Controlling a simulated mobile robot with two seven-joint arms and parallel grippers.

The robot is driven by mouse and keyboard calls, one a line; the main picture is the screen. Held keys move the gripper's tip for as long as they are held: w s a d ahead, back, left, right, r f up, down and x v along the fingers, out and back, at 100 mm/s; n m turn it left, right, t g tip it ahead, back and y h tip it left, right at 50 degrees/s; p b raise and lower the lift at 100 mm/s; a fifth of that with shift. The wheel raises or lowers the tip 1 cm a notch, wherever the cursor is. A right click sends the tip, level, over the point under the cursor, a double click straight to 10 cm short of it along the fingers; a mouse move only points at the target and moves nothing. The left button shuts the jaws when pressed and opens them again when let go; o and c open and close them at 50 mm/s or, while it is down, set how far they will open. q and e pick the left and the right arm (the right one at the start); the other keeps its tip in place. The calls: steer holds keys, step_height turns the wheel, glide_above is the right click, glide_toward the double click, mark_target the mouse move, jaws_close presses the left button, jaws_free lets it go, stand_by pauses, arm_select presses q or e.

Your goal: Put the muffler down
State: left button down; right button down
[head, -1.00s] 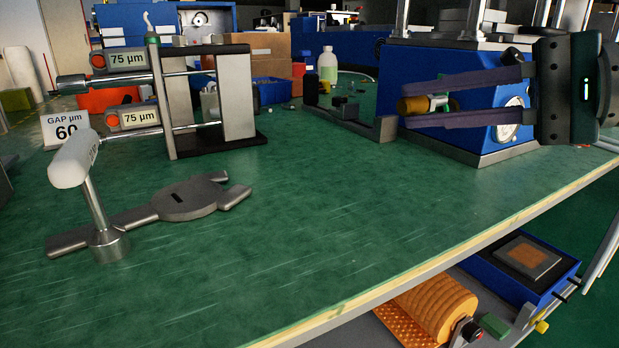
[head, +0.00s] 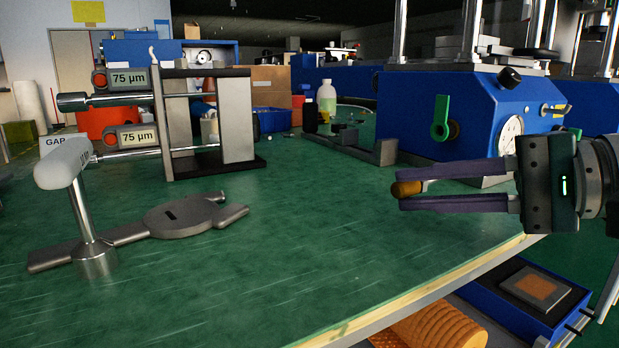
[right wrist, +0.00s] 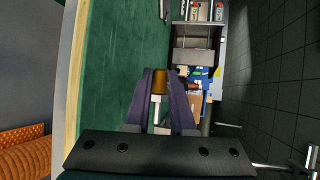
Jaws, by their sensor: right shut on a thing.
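The muffler (head: 406,188) is a small bronze-brown cylinder between the fingertips of my right gripper (head: 410,190). The gripper reaches in from the right with its two long dark purple fingers shut on the muffler. They are over the right part of the green bench, in front of the blue press; their exact height over the bench is hard to tell. In the right wrist view the muffler (right wrist: 160,82) sits at the fingertips, with a pale stem running back between the fingers. My left gripper is not in view.
The blue press (head: 440,90) with a green lever (head: 440,118) and a round gauge stands behind the gripper. A grey flat tool (head: 180,218) and a white-headed hammer-like tool (head: 64,162) are at left. The middle of the green bench (head: 310,230) is clear.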

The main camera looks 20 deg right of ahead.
steer(key=shift+f, duration=0.3)
steer(key=c, duration=0.8)
jaws_free()
steer(key=shift+o, duration=0.2)
